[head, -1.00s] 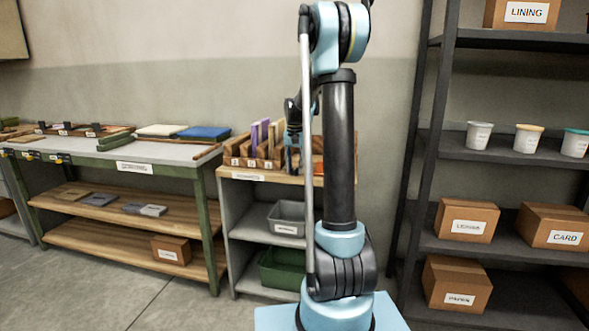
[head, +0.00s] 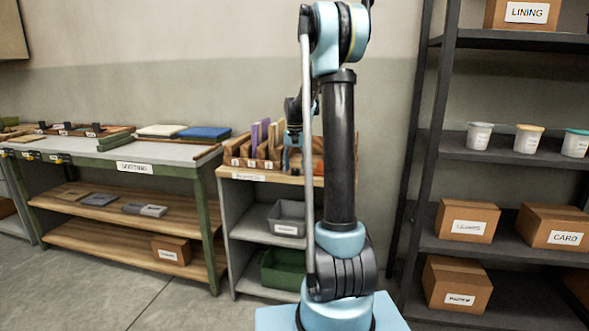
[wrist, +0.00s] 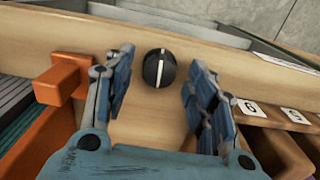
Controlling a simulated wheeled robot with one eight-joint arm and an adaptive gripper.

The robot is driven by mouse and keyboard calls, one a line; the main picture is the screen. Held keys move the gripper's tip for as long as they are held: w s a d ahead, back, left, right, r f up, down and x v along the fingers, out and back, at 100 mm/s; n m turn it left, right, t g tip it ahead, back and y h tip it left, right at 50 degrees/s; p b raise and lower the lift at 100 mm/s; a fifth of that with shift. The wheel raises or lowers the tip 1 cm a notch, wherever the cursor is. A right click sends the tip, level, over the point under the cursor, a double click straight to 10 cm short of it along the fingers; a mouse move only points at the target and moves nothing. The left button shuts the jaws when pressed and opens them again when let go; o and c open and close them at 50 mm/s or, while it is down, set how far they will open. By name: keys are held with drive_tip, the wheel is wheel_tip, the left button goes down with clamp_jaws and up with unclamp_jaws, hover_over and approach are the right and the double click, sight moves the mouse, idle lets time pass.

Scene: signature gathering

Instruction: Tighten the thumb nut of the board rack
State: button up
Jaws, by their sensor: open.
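A round black knob with a pale line across it (wrist: 159,68), which looks like the thumb nut, sits on a light wooden surface in the wrist view. My gripper (wrist: 160,60) is open, with one blue finger on either side of the knob and visible gaps to both. The board rack (wrist: 262,110), wooden with numbered slots, is at the right there. In the head view the rack (head: 257,163) holds upright boards on top of the small shelf unit. My gripper is partly hidden behind my arm there, and the knob cannot be made out.
An orange block (wrist: 60,80) stands left of my left finger, with dark and green strips beyond it. In the head view, a workbench (head: 150,150) is at the left and a dark shelving unit (head: 480,150) with boxes and cups is at the right.

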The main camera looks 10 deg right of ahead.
wheel_tip(320, 180, up, 12)
idle(0.6)
drive_tip(key=shift+f, duration=0.1)
wheel_tip(320, 180, up, 4)
drive_tip(key=n, duration=0.7)
hover_over(295, 169)
drive_tip(key=r+n, duration=0.1)
drive_tip(key=n, duration=0.1)
wheel_tip(295, 169, down, 17)
drive_tip(key=shift+r, duration=0.1)
drive_tip(key=shift+c, duration=0.5)
drive_tip(key=c, duration=1)
